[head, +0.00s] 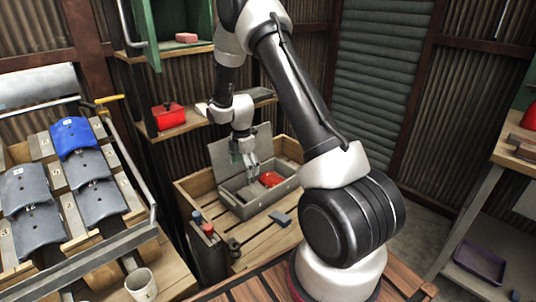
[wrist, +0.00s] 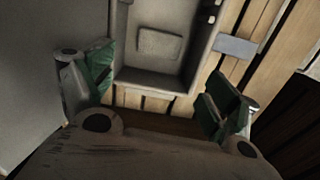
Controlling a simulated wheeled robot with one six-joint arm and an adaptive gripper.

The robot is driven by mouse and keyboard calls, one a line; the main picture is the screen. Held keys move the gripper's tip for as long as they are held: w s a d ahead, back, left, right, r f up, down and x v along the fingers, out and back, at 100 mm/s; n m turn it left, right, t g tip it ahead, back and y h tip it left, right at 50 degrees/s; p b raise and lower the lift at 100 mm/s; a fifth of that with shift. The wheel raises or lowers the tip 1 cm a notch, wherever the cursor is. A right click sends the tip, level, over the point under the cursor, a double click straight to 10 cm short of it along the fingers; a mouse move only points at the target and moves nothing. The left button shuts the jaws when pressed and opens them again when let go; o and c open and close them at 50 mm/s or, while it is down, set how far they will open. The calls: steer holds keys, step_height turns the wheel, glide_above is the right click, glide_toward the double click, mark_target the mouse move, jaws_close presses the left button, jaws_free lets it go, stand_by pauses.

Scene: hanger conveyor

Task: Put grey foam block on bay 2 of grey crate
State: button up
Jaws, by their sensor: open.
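The grey crate (head: 246,208) stands with its lid (head: 232,153) raised, and one compartment holds a red item (head: 271,179). My gripper (head: 247,165) is over the crate, beside the raised lid. In the wrist view its green-padded fingers (wrist: 160,90) are wide apart with nothing between them. A grey flat piece with rounded corners (wrist: 158,45), which looks like the grey foam block, lies in a crate compartment ahead of the fingers. I cannot read a bay number there. The crate wall (wrist: 150,84) shows just beyond the fingers.
A blue-grey piece (head: 280,219) lies on the wooden slats beside the crate and shows in the wrist view (wrist: 237,46). A dark case (head: 207,250) stands left of it. A shelf behind holds a red box (head: 168,116). A white mug (head: 141,284) is at lower left.

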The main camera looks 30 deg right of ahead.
steer(key=s+r+m+t, duration=0.1)
steer(key=s+r+m, duration=0.4)
steer(key=r, duration=0.8)
steer(key=s+r+m+t, duration=0.1)
steer(key=s+r+m, duration=0.3)
steer(key=s+r, duration=0.55)
steer(key=s+r+m+t, duration=0.1)
steer(key=s+r+m, duration=0.4)
steer(key=s, duration=0.4)
steer(key=s+r+m+t, duration=0.1)
steer(key=s+r+m, duration=0.4)
steer(key=s, duration=0.5)
steer(key=shift+s+a+r, duration=0.15)
steer(key=shift+s+a, duration=0.05)
steer(key=shift+s, duration=0.1)
